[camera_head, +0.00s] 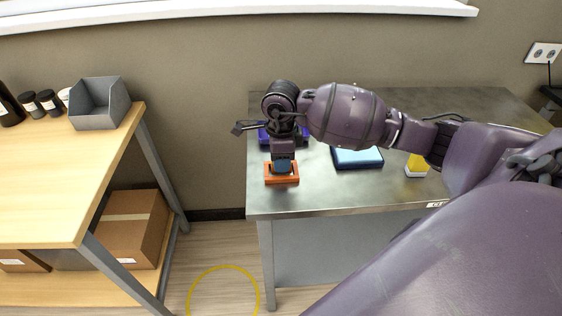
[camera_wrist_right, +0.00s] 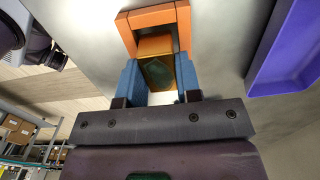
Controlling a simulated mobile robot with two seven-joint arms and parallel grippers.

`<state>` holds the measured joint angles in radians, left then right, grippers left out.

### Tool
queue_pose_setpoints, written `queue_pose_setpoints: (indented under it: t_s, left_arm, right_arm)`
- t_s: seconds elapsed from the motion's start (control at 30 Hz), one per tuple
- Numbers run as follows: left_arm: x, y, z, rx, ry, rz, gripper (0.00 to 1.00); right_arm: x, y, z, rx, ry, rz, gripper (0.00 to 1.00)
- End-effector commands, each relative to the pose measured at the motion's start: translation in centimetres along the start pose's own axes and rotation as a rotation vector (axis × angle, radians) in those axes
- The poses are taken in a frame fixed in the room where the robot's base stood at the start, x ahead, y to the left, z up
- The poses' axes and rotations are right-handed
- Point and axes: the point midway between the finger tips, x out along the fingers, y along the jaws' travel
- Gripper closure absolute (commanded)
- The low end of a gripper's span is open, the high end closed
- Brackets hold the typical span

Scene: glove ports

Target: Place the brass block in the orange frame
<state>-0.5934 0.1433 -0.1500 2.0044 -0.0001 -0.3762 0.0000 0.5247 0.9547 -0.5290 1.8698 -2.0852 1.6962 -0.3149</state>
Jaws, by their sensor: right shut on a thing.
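In the right wrist view, the brass block (camera_wrist_right: 156,70) is between the two blue fingers of my right gripper (camera_wrist_right: 161,80), which is shut on it. The orange frame (camera_wrist_right: 150,17) surrounds the block's far end in this view. In the head view, my right gripper (camera_head: 283,166) points down over the orange frame (camera_head: 282,179) on the metal table. The block is hidden there by the gripper. I cannot tell whether the block rests on the frame's floor. My left gripper is in neither view.
A purple tray (camera_head: 263,135) lies just behind the frame and also shows in the right wrist view (camera_wrist_right: 290,50). A light-blue tray (camera_head: 357,157) and a yellow and white object (camera_head: 416,166) stand to the right. The metal table (camera_head: 330,198) is clear in front.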

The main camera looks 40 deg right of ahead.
Motion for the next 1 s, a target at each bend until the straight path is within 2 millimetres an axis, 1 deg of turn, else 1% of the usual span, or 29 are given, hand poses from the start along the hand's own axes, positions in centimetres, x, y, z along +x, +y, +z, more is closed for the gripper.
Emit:
queue_pose_setpoints:
  t_s: [0.03, 0.1, 0.3, 0.47, 0.5, 0.67, 0.9, 1.0]
  left_arm:
    - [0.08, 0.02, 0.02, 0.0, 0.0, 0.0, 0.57]
    - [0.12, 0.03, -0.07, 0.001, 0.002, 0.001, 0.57]
    - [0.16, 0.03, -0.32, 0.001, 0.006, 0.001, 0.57]
    - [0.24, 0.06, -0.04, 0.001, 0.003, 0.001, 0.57]
    - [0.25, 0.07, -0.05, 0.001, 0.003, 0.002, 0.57]
    - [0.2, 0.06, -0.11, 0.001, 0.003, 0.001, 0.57]
    - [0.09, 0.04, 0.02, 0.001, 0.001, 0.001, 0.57]
    - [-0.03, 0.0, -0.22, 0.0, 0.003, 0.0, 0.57]
  right_arm:
    - [0.7, 0.03, 0.01, 0.0, -0.001, 0.002, 1.0]
    - [1.07, -0.04, -0.01, 0.0, 0.0, -0.001, 1.0]
    - [1.03, -0.06, 0.0, -0.001, -0.001, -0.002, 1.0]
    - [1.38, -0.05, -0.01, -0.001, 0.0, -0.001, 1.0]
    - [1.49, -0.01, -0.03, 0.0, 0.001, 0.0, 0.67]
    - [1.4, -0.01, -0.02, 0.0, 0.001, 0.0, 0.43]
    - [1.39, 0.0, -0.02, 0.0, 0.0, 0.0, 0.43]
    - [1.04, 0.0, 0.0, 0.0, -0.001, -0.001, 0.43]
